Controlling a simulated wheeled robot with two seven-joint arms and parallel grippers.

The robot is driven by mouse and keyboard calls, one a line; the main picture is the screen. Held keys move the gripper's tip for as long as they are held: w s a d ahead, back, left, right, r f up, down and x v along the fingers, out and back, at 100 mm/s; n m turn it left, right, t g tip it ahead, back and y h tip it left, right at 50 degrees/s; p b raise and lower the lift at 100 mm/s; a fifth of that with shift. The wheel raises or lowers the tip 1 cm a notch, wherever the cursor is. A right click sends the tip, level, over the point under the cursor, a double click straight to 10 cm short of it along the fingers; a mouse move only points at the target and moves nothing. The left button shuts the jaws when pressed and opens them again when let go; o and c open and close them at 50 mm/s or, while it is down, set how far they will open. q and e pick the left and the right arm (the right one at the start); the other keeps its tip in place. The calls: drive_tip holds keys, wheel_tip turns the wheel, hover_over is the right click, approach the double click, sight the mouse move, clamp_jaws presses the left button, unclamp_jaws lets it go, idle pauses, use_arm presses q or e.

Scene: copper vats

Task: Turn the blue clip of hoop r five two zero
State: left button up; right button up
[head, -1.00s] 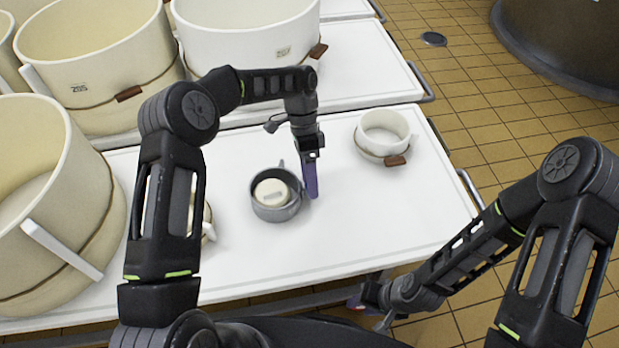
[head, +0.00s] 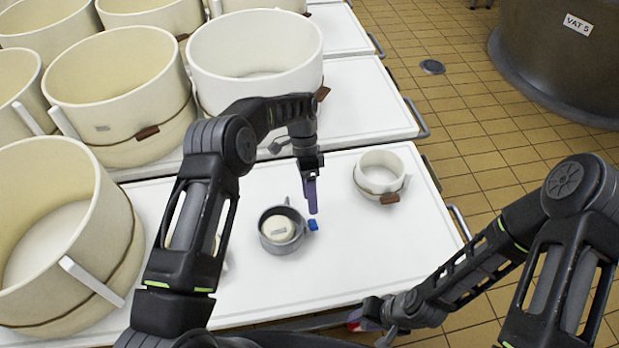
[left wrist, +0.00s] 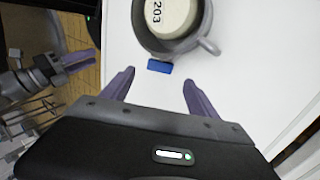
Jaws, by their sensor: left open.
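A small grey hoop (head: 268,238) with a handle stands on the white table, around a pale round piece (head: 279,228) whose marking looks like 203 in the left wrist view. A blue clip (head: 313,225) sits on the hoop's right side; in the left wrist view the clip (left wrist: 160,66) is on the rim nearest me. My left gripper (head: 312,210) is open and empty, its fingertips just short of the clip, one to each side in the left wrist view (left wrist: 158,84). No r520 label is readable. My right gripper (head: 358,318) is low at the table's front edge, partly hidden.
A small cream hoop (head: 382,172) with a brown tab stands to the right on the table. Large cream hoops (head: 120,95) crowd the left and back. The table (head: 400,245) is clear at front right. A dark vat (head: 560,60) stands beyond the tiled floor.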

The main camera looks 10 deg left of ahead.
drive_tip(key=shift+r+p, duration=1.4)
drive_tip(key=shift+r, duration=0.7)
